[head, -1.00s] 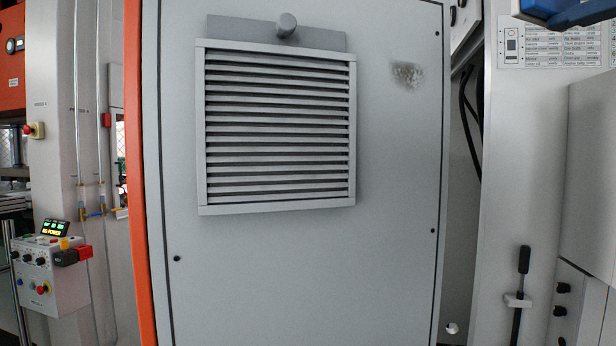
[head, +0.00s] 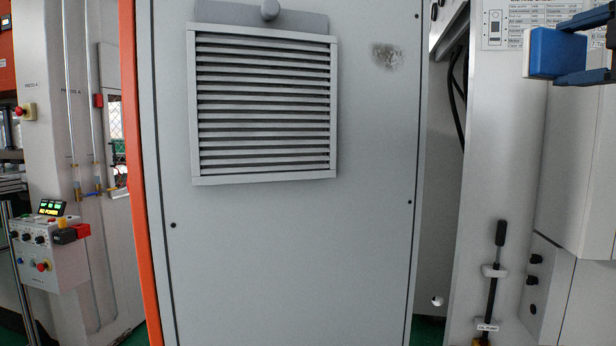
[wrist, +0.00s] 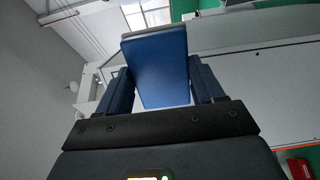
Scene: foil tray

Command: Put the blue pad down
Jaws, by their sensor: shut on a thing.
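The blue pad (head: 556,53) shows at the upper right of the head view, in front of the grey machine. My gripper (head: 586,50) is shut on it, with dark blue fingers above and below the pad; the right part of the gripper is cut off by the frame edge. In the wrist view the pad (wrist: 157,68) stands out between the two fingers of my gripper (wrist: 157,85), with a pale layer along its far edge. The pad is held in the air and touches nothing else that I can see.
A grey cabinet with a louvred vent (head: 264,105) fills the middle. A control box (head: 50,246) with buttons is at the left. A black-handled lever (head: 497,262) stands at the lower right. No clear flat surface shows in the head view.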

